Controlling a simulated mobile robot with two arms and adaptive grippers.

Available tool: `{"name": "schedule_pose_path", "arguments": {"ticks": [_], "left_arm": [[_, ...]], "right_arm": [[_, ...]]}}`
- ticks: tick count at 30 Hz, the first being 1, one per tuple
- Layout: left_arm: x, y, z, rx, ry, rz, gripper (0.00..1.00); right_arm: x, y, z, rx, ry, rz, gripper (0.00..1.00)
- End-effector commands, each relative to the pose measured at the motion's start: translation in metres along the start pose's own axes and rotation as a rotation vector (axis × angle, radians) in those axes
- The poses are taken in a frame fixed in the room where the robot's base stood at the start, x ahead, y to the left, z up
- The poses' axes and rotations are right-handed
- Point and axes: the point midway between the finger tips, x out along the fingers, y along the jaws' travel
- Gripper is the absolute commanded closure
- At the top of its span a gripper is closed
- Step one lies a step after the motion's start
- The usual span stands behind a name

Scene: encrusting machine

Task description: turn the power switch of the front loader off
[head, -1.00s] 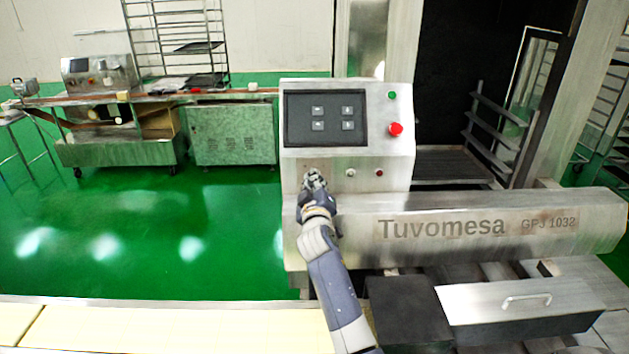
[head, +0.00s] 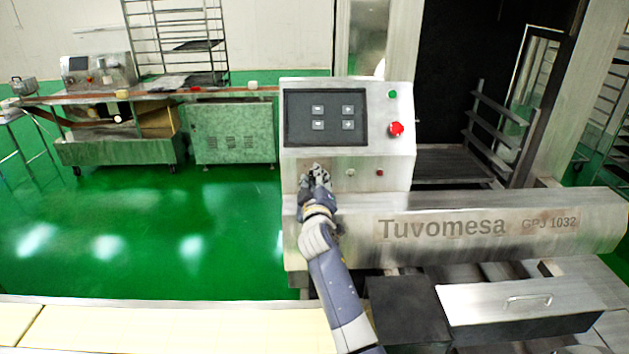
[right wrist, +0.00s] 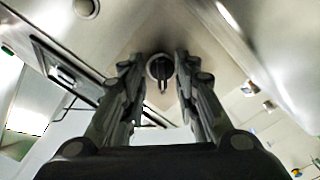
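The front loader (head: 350,240) is a grey metal machine lettered "Tuvomesa GPJ 1032", with an upright control panel at its left end. My right gripper (head: 316,172) is at the lower left of that panel and hides the power switch in the head view. In the right wrist view the power switch (right wrist: 160,69) is a round dark knob with a metal ring and a small handle. It sits between the two fingertips of my right gripper (right wrist: 158,62), which are apart with a gap on either side of it. My left gripper is not in view.
The panel has a dark screen (head: 325,118), a green button (head: 392,94), a red emergency button (head: 396,129), a small white knob (head: 350,173) and a small red light (head: 380,173). A pale worktop (head: 170,330) lies in front. Green floor is clear to the left.

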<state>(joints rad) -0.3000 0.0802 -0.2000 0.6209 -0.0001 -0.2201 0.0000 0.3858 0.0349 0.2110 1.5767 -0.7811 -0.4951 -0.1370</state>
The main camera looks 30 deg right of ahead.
Motion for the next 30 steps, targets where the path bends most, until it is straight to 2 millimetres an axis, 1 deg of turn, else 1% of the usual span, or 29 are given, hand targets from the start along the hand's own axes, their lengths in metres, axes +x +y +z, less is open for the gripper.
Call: {"name": "schedule_pose_path", "arguments": {"ticks": [5,8,11,21,25,30], "left_arm": [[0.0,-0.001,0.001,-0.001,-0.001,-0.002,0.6],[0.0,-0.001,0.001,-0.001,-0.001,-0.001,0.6],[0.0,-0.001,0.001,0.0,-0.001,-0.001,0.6],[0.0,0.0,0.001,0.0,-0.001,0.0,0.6],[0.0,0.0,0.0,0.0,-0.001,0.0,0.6],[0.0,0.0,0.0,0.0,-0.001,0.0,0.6]], "right_arm": [[-0.003,-0.002,0.001,0.001,-0.002,-0.003,0.72],[-0.011,-0.003,0.002,0.001,-0.003,-0.005,0.72],[-0.025,-0.004,0.002,0.003,-0.002,-0.005,0.72],[-0.087,-0.002,0.002,0.001,-0.002,-0.004,0.72],[-0.105,-0.002,0.001,0.002,-0.002,-0.003,0.72],[-0.117,-0.001,0.001,0.001,-0.001,-0.001,0.72]]}}
